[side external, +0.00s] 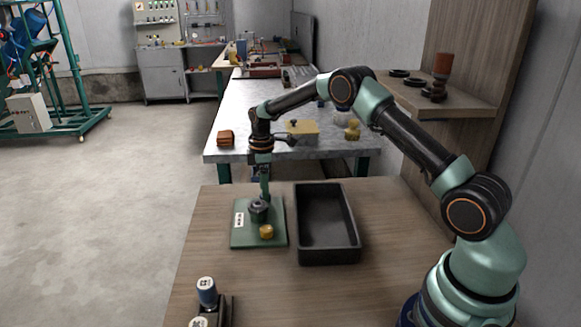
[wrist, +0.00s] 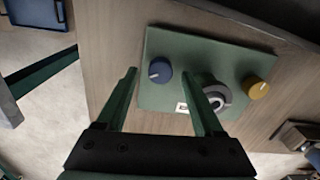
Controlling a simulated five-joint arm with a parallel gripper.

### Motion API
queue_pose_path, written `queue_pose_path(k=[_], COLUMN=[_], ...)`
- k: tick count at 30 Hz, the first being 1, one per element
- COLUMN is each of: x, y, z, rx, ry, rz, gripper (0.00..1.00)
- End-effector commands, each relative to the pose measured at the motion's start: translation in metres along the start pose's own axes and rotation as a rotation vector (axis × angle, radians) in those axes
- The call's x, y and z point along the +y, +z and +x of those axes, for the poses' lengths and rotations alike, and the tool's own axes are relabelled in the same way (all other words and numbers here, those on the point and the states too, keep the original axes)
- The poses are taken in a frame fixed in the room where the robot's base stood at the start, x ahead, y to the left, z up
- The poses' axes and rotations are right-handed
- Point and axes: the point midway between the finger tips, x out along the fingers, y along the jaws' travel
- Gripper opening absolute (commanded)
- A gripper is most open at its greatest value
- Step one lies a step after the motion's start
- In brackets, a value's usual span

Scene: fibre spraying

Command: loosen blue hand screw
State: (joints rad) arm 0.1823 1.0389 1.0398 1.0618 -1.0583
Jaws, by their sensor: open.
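The blue hand screw (wrist: 160,70) stands on a green plate (wrist: 165,45), seen in the wrist view with a pale mark on its top. My gripper (wrist: 159,74) is open, with one finger to each side of the blue screw in that picture; contact cannot be told. A grey round fitting (wrist: 217,98) and a yellow knob (wrist: 256,88) sit on the same plate to the right. In the side view my gripper (side external: 264,192) points down over the far part of the green plate (side external: 245,237), and the blue screw is hidden there.
A black open tray (side external: 327,253) lies right of the plate, close by. A blue-capped item (side external: 207,290) stands at the table's front left. A grey workbench (side external: 230,123) with objects is behind. A wooden shelf (side external: 455,103) rises at right.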

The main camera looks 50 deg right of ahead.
Motion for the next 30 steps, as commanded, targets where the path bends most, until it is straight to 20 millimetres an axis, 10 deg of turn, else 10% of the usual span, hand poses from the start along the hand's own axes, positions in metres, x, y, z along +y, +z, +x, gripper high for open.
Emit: queue_pose_path(k=[15, 30], x=[0.000, 0.000], y=[-0.001, 0.000], z=[-0.096, -0.111], rx=[0.001, 0.000], ry=[0.002, 0.001], rz=[-0.001, -0.001], gripper=[0.69, 0.69])
